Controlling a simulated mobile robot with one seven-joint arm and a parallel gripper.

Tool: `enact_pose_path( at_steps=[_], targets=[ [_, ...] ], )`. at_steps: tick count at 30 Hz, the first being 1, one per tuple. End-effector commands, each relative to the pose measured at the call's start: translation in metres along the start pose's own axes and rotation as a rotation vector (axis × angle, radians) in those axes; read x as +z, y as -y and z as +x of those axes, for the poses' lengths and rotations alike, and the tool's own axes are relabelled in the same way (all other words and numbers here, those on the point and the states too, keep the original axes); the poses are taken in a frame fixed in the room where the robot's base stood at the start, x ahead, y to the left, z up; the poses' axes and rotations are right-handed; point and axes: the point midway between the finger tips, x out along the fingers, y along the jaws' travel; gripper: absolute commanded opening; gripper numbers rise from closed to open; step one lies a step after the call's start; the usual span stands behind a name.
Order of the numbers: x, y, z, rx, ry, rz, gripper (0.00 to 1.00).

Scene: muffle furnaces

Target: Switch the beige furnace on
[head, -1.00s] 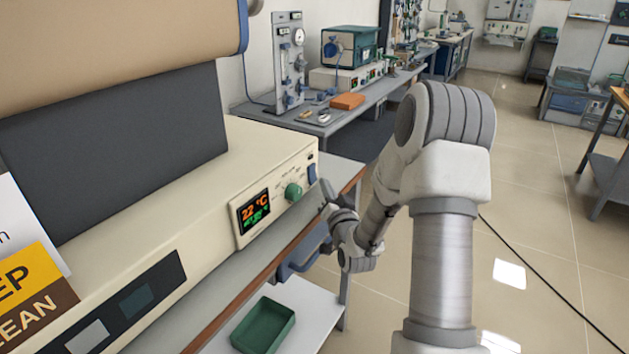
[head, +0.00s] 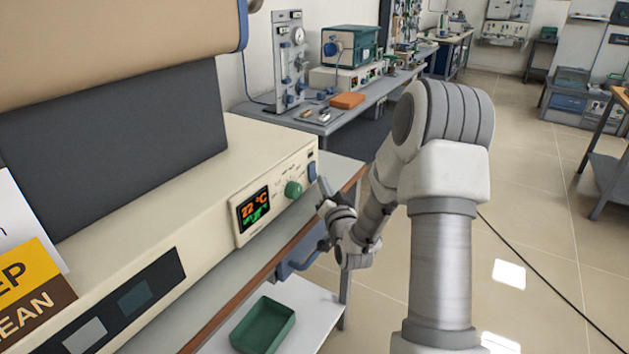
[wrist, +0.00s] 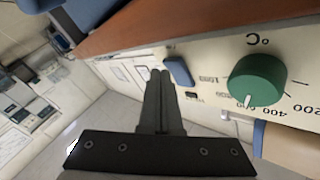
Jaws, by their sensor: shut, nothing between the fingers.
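The beige furnace (head: 175,185) fills the left of the head view. Its front panel carries a lit display (head: 254,210) with orange digits above smaller green ones, a green knob (head: 293,189) and a blue rocker switch (head: 312,171) at the right end. In the wrist view the blue switch (wrist: 179,71) is just right of my fingertips, with the green knob (wrist: 257,80) further right. My gripper (wrist: 160,74) is shut and empty. In the head view my gripper (head: 322,184) is close to the panel's right end, near the switch; contact cannot be told.
The furnace stands on a bench with a brown front edge (head: 240,305). A green tray (head: 263,326) lies on the shelf below. A side bench (head: 350,120) behind holds a teal box (head: 350,46) and an orange block (head: 347,100). Floor at right is open, crossed by a cable.

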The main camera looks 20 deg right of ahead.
Motion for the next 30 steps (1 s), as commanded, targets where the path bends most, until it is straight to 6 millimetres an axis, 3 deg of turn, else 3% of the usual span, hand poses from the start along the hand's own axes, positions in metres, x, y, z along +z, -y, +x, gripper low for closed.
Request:
enact_pose_path(
  at_steps=[30],
  targets=[
    [0.0052, 0.0042, 0.0061, 0.0, 0.0, 0.0, 0.0]
  ],
)
